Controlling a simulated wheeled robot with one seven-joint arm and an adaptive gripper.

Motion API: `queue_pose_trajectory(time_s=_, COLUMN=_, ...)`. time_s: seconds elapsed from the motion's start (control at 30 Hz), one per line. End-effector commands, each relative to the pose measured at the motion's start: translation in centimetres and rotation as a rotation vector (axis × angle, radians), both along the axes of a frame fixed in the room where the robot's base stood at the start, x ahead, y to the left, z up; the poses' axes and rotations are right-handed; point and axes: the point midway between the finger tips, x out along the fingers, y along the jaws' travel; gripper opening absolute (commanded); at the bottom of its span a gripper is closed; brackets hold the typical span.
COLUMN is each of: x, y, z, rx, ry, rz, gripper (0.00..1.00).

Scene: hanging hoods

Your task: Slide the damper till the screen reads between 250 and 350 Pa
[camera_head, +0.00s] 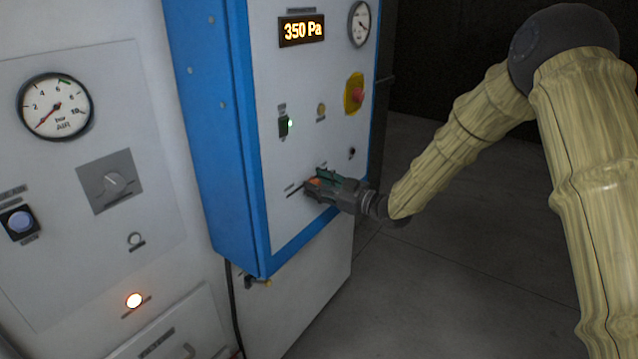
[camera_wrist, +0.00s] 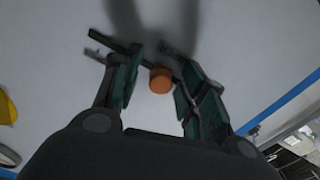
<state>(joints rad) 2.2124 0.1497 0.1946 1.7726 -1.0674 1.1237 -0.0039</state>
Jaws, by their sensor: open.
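The screen (camera_head: 302,30) on the blue-edged cabinet reads 350 Pa in orange digits. The damper's orange knob (camera_wrist: 161,79) stands out from the white panel on a dark slot (camera_wrist: 110,42). In the head view the orange knob (camera_head: 314,182) shows only in part, at my gripper's tips. My gripper (camera_head: 318,184) is at the panel from the right. In the wrist view its two fingers (camera_wrist: 160,88) are open, one on each side of the knob. A gap shows between the knob and the left finger; the right finger is very close, and I cannot tell if it touches.
On the same panel are a round gauge (camera_head: 360,23), a red button on a yellow plate (camera_head: 354,94) and a green-lit switch (camera_head: 285,126). A grey panel with an air gauge (camera_head: 55,107) and a rotary knob (camera_head: 111,182) stands at left. Open floor (camera_head: 450,260) lies to the right.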

Motion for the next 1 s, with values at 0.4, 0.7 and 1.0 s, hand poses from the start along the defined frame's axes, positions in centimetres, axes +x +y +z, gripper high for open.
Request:
queue_pose_trajectory(time_s=0.4, x=-0.01, y=-0.04, z=-0.01, rx=0.0, ry=0.0, rz=0.0, gripper=0.0)
queue_pose_trajectory(time_s=0.7, x=-0.07, y=-0.06, z=-0.13, rx=0.0, ry=0.001, rz=0.0, gripper=0.0)
queue_pose_trajectory(time_s=1.0, x=-0.89, y=0.53, z=-0.36, rx=0.0, ry=0.001, rz=-0.001, gripper=0.0)
